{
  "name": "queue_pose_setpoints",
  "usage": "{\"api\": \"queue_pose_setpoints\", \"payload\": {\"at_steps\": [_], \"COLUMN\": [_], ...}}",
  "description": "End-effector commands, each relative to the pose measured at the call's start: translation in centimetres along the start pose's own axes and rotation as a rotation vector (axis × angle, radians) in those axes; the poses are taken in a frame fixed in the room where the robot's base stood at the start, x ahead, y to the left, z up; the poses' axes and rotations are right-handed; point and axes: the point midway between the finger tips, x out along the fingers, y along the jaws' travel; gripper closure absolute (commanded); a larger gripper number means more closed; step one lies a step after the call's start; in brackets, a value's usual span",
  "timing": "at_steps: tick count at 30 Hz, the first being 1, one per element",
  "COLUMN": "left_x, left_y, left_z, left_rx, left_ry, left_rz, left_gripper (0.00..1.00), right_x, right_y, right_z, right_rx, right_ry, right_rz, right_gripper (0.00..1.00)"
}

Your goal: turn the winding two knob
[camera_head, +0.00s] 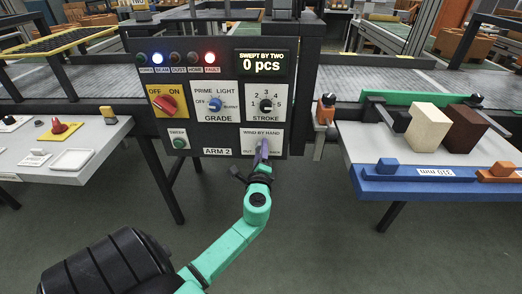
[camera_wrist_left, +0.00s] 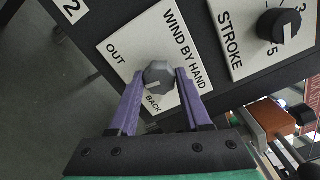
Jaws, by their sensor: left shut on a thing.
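The WIND BY HAND knob (camera_wrist_left: 158,75) is grey and faceted, on a white plate marked OUT and BACK in the left wrist view. A pale mark shows on its lower-left side, between the two words. My left gripper (camera_wrist_left: 160,82) has its purple fingers on both sides of the knob and is shut on it. In the head view the left gripper (camera_head: 264,147) reaches up to the white plate (camera_head: 251,134) at the panel's lower right and hides the knob there. My right gripper is not in view.
The dark panel (camera_head: 222,65) also carries the STROKE knob (camera_head: 266,104) just above, the GRADE knob (camera_head: 215,104), a red OFF/ON switch (camera_head: 165,103) and a green button (camera_head: 180,142). The floor before the panel is clear.

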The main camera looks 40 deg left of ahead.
Motion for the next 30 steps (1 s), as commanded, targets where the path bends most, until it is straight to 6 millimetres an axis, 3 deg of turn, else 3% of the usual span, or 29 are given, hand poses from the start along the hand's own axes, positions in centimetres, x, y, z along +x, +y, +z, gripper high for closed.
{"api": "queue_pose_setpoints", "payload": {"at_steps": [9, 10, 12, 23, 26, 30], "left_x": [-0.1, -0.1, -0.1, -0.3, -1.4, -4.5], "left_y": [0.3, 0.3, 0.2, 0.1, 0.2, 0.3], "left_z": [-0.2, -0.2, -0.2, -0.1, -0.2, -0.2], "left_rx": [0.003, 0.003, 0.003, 0.002, 0.002, 0.002], "left_ry": [0.004, 0.004, 0.004, 0.002, 0.004, 0.005], "left_rz": [0.004, 0.004, 0.004, 0.002, 0.002, 0.004], "left_gripper": [1.0, 0.48, 0.22, 0.22, 0.22, 0.22], "right_x": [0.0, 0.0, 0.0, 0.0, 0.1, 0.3], "right_y": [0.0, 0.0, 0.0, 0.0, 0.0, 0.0], "right_z": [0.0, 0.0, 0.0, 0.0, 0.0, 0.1], "right_rx": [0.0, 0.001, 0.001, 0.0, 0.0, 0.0], "right_ry": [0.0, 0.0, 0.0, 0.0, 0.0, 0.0], "right_rz": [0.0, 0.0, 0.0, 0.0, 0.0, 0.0], "right_gripper": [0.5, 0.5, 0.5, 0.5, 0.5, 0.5]}}
